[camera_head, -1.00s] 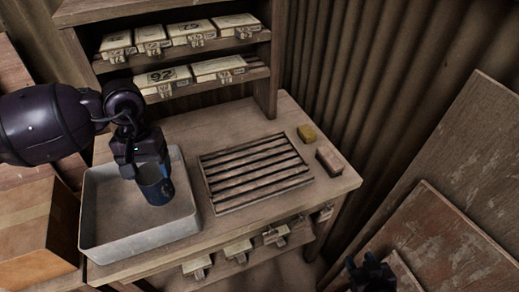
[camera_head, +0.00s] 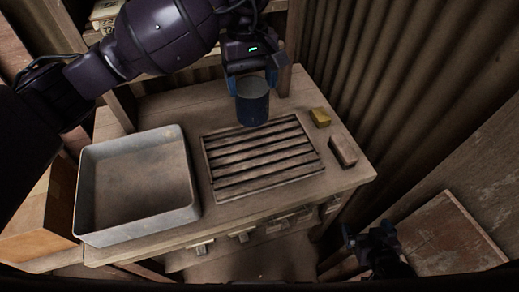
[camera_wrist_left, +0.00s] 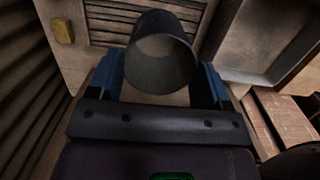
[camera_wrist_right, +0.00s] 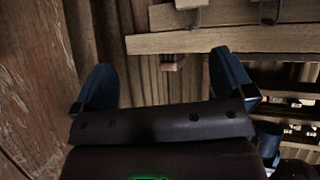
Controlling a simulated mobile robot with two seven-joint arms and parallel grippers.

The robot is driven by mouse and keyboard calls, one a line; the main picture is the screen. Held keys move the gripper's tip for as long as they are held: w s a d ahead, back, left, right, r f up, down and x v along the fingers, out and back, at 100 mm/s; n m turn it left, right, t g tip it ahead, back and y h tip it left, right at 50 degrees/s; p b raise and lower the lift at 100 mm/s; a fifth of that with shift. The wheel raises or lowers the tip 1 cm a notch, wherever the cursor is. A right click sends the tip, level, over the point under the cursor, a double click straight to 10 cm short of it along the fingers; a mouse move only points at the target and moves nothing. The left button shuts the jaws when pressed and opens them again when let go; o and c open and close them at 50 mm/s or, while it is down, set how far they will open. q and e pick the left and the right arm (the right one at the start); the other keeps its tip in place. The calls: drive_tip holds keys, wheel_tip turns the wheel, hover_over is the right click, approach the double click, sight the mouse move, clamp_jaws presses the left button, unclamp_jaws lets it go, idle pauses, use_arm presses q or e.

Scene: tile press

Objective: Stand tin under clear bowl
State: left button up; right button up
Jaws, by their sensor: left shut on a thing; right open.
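The tin (camera_head: 253,108) is a dark blue, open-topped cylinder. My left gripper (camera_head: 252,82) is shut on it and holds it upright above the back of the slatted rack. In the left wrist view the tin (camera_wrist_left: 160,60) sits between the two blue fingers, its open mouth facing the camera. I cannot make out a clear bowl in any view. My right gripper (camera_head: 370,236) is low at the right, in front of the bench. In the right wrist view it (camera_wrist_right: 161,75) is open, with nothing between its fingers.
A grey metal basin (camera_head: 186,212) stands empty on the bench's left. The slatted rack (camera_head: 262,160) lies in the middle. A yellow sponge (camera_head: 320,117) and a brown block (camera_head: 343,151) lie at the right. Shelves stand behind; boards lean at the far right.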

use_arm(q)
wheel_tip(320, 180, down, 20)
drive_tip(key=p, duration=0.1)
use_arm(e)
drive_tip(key=shift+w+r, duration=0.3)
drive_tip(key=shift+r, duration=0.65)
use_arm(q)
drive_tip(key=shift+r, duration=0.1)
use_arm(e)
drive_tip(key=shift+w, duration=0.1)
use_arm(q)
drive_tip(key=shift+f, duration=0.2)
use_arm(e)
drive_tip(key=shift+w+a+f, duration=0.1)
drive_tip(key=shift+w, duration=0.1)
use_arm(q)
drive_tip(key=o, duration=0.9)
drive_tip(key=shift+r, duration=0.1)
drive_tip(key=shift+o, duration=0.2)
use_arm(e)
drive_tip(key=shift+s, duration=0.2)
